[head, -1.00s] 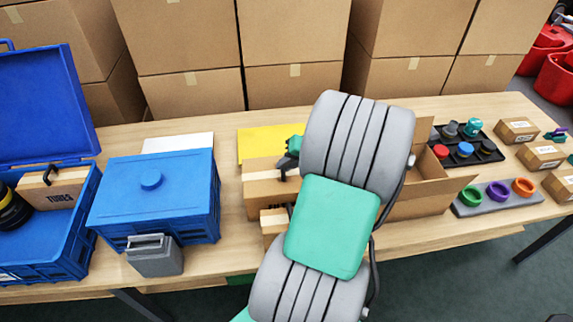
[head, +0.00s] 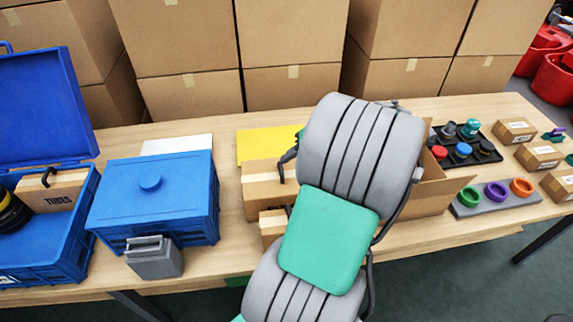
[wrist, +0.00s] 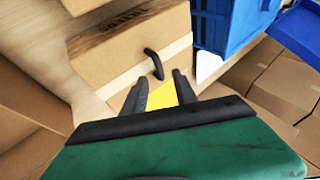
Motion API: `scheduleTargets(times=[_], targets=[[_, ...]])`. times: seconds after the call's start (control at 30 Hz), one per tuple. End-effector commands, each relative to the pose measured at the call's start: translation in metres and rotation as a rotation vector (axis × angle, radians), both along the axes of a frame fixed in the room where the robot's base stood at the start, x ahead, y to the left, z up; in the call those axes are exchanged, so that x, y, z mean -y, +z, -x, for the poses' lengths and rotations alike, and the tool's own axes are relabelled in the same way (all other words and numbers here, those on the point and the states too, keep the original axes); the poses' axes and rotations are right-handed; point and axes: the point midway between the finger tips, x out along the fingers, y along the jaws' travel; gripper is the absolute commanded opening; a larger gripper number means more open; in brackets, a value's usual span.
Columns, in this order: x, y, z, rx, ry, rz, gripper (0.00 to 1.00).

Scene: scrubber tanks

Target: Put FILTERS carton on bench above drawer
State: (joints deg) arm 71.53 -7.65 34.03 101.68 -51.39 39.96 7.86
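A brown carton (head: 262,188) with a black handle stands on the bench (head: 228,262), partly hidden by my arm in the head view. In the wrist view the carton (wrist: 135,45) fills the upper left, with upside-down dark print too blurred to read. Its black handle (wrist: 153,64) stands out just beyond my fingertips. My gripper (wrist: 160,88) is open, its two fingers apart with nothing between them but a view of the yellow sheet. In the head view my gripper (head: 288,158) is mostly hidden behind my arm, near the handle. I cannot make out a drawer.
A blue lidded box (head: 150,195) stands left of the carton. Farther left, an open blue crate (head: 62,245) holds a TUBES carton (head: 62,190). A yellow sheet (head: 258,143) lies behind. An open box (head: 440,190), trays of coloured parts and small cartons are right.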

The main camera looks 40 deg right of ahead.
Motion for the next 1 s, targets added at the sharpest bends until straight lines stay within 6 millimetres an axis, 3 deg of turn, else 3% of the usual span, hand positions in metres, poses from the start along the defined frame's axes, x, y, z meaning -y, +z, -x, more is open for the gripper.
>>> scheduleTargets(times=[0.2,0.33,0.47,0.57,0.67,0.8,0.9,1.0], targets=[[0.012,0.043,0.03,0.0,-0.002,0.002,0.34],[0.014,0.054,0.038,0.0,0.0,0.002,0.34],[0.012,0.056,0.038,-0.004,0.007,0.003,0.34],[-0.007,0.057,0.022,-0.03,0.05,0.024,0.34],[-0.051,0.057,-0.005,-0.082,0.139,0.075,0.34],[-0.136,0.055,-0.028,-0.166,0.296,0.191,0.34],[-0.196,0.054,-0.025,-0.203,0.41,0.29,0.34],[-0.245,0.053,-0.008,-0.223,0.515,0.388,0.34]])
